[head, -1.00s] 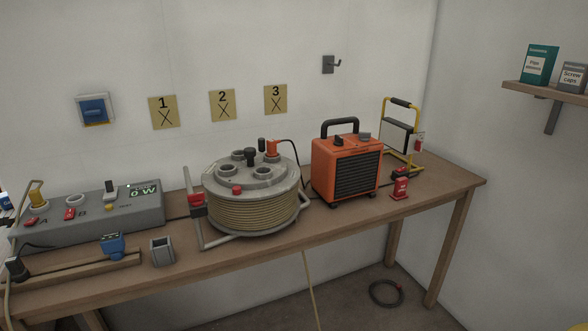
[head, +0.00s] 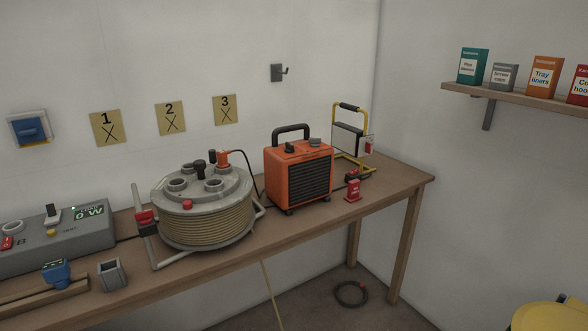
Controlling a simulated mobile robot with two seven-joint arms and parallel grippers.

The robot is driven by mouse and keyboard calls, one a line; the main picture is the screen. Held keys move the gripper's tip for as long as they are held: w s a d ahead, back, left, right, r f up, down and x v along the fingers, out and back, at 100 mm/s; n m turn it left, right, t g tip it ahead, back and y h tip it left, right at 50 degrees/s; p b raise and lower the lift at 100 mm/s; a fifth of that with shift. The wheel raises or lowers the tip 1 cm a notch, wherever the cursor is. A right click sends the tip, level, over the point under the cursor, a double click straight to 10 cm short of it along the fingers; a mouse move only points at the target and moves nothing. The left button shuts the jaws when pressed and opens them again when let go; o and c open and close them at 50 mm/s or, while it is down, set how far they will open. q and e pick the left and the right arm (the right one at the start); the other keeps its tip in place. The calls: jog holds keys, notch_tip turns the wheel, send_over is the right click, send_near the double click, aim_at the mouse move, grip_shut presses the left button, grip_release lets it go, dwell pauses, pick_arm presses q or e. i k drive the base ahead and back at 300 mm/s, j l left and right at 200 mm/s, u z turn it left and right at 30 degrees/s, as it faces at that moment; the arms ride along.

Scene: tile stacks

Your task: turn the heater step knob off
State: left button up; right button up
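The orange heater (head: 283,181) stands upright on the wooden bench, right of the cable reel, with a black grille on its front and a black carry handle on top. A small black knob (head: 290,148) sits on the left of its top face, and a flat grey knob (head: 315,142) sits on the right. I cannot tell which one is the step knob, and their settings are too small to read. Neither of my grippers is in the head view.
The cable reel (head: 205,222) stands close left of the heater, with an orange plug and black cable on top. A yellow-framed work lamp (head: 347,141) and a red block (head: 353,191) are right of it. The bench front (head: 290,230) before the heater is clear.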

aim_at(289, 148)
jog(key=u, duration=0.35)
jog(key=i+l+u, duration=0.1)
jog(key=u, duration=0.25)
jog(key=l+u, duration=0.15)
jog(key=u, duration=0.2)
jog(key=i+l+u, duration=0.25)
jog(key=l, duration=0.2)
jog(key=l+u, duration=0.3)
jog(key=l, duration=0.1)
